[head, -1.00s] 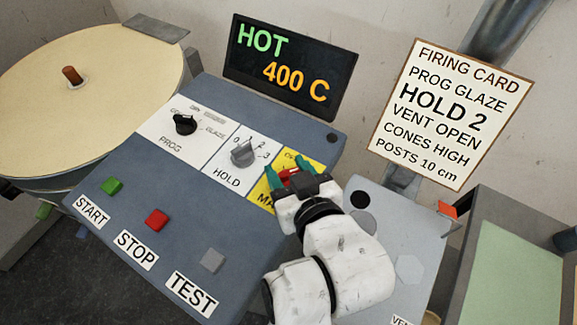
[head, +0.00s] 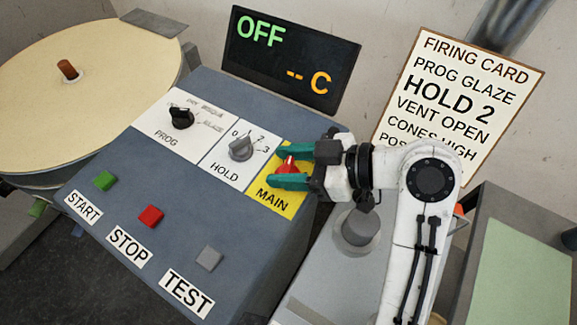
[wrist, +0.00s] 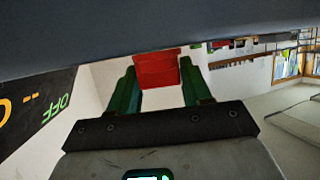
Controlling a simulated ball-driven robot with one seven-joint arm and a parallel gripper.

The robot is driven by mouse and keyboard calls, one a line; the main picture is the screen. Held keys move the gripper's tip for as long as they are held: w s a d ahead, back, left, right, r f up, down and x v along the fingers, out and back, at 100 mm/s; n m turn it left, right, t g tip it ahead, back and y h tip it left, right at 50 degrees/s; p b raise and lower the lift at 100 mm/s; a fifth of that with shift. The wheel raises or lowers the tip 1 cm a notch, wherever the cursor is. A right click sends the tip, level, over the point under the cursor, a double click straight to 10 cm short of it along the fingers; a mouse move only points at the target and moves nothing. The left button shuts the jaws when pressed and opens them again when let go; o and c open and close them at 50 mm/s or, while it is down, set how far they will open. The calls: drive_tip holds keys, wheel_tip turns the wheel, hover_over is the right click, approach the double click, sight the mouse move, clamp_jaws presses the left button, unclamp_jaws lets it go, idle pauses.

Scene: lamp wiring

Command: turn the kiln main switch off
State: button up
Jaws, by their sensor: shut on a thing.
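The kiln main switch is a red knob (head: 286,166) on the yellow MAIN plate (head: 291,204) of the grey-blue control panel (head: 101,232). My gripper (head: 287,167) comes in from the right with its green fingers on either side of the knob, shut on it. In the wrist view the red knob (wrist: 156,70) sits between the green fingertips. The display (head: 289,60) reads OFF and "-- C". The fingers and wrist hide part of the knob and of the plate.
The HOLD knob (head: 241,147) and PROG knob (head: 180,118) are left of the switch. Green START (head: 105,180), red STOP (head: 150,216) and grey TEST (head: 208,257) buttons lie nearer the front. A firing card (head: 462,98) hangs behind my arm.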

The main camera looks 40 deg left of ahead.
drive_tip(key=n+g+h+b, duration=0.2)
drive_tip(key=n+g+h, duration=0.2)
drive_tip(key=n, duration=0.1)
drive_tip(key=shift+n+g+h, duration=0.3)
drive_tip(key=shift+h+b, duration=0.3)
drive_tip(key=o, duration=1)
drive_tip(key=shift+a, duration=0.1)
drive_tip(key=shift+c, duration=0.2)
drive_tip(key=b+v, duration=0.1)
drive_tip(key=v, duration=0.9)
drive_tip(key=shift+w+d, duration=0.25)
drive_tip(key=shift+w, duration=0.05)
